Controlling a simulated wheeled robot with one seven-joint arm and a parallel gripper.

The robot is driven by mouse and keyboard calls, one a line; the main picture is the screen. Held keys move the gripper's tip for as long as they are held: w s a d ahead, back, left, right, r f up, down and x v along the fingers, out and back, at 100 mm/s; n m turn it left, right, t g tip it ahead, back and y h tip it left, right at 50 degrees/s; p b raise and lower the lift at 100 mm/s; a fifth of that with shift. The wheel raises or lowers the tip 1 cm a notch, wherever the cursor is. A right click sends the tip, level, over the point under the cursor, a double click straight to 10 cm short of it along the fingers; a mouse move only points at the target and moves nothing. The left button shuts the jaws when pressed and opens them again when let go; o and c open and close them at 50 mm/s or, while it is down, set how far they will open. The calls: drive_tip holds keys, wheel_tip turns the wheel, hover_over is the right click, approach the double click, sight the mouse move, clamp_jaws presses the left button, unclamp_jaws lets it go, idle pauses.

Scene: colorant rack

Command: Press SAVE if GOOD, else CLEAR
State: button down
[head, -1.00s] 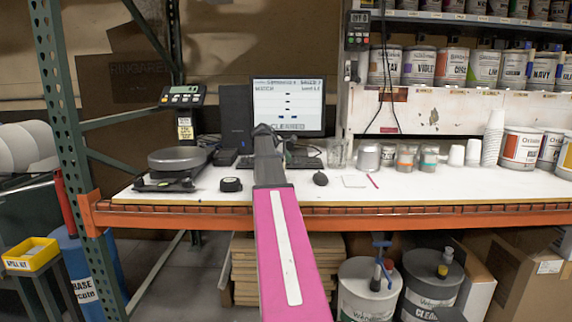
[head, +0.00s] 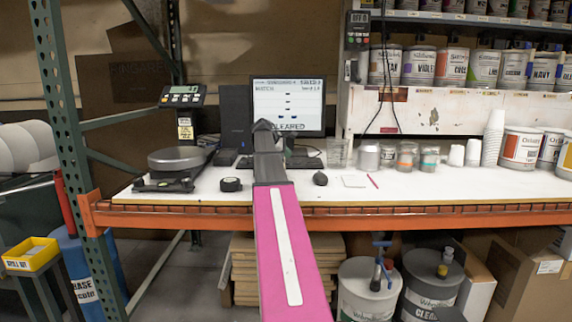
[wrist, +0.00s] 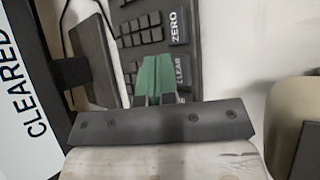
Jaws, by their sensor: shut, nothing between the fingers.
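The monitor (head: 290,98) at the back of the bench shows small text, with MATCH on the left and CLEARED at the bottom. CLEARED also reads large and sideways on the screen in the wrist view (wrist: 18,95). The dark keyboard (head: 305,162) lies before the monitor, partly behind my arm. The wrist view shows its ZERO key (wrist: 178,28) and CLEAR key (wrist: 182,72). My gripper (wrist: 155,60) is shut and empty, its green fingers over the keys just left of CLEAR. I cannot tell whether it touches them. No SAVE key is readable.
A scale (head: 178,158) with its readout (head: 182,95) stands left. A black mouse (head: 320,178) and a tape measure (head: 231,184) lie near the front edge. Jars (head: 406,155) and cups (head: 493,138) line the right. The front strip of white bench is mostly clear.

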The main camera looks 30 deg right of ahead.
drive_tip(key=shift+r, duration=2.35)
